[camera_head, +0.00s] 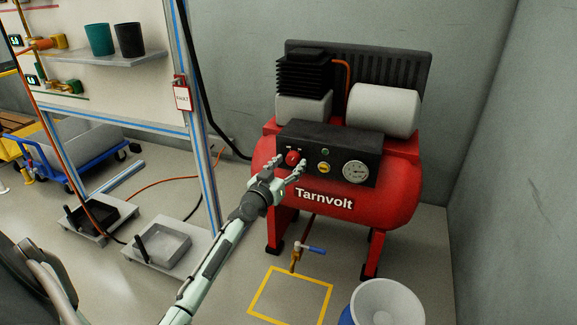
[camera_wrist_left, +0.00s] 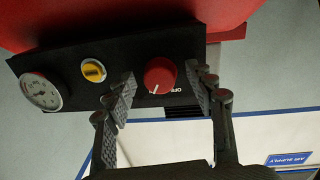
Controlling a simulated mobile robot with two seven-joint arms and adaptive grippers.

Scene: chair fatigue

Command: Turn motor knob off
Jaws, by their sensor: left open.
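The red motor knob (camera_head: 292,158) is on the black control panel (camera_head: 343,152) of the red compressor. My left gripper (camera_head: 289,167) is open just in front of the panel. In the wrist view its two fingers (camera_wrist_left: 166,92) stand on either side of the knob, apart from it as far as I can see. My right gripper is not in view.
A yellow knob (camera_head: 323,168) and a round gauge (camera_head: 355,172) sit to the right on the panel. A blue-handled valve (camera_head: 310,249) hangs below the tank. A metal frame (camera_head: 202,140) stands left.

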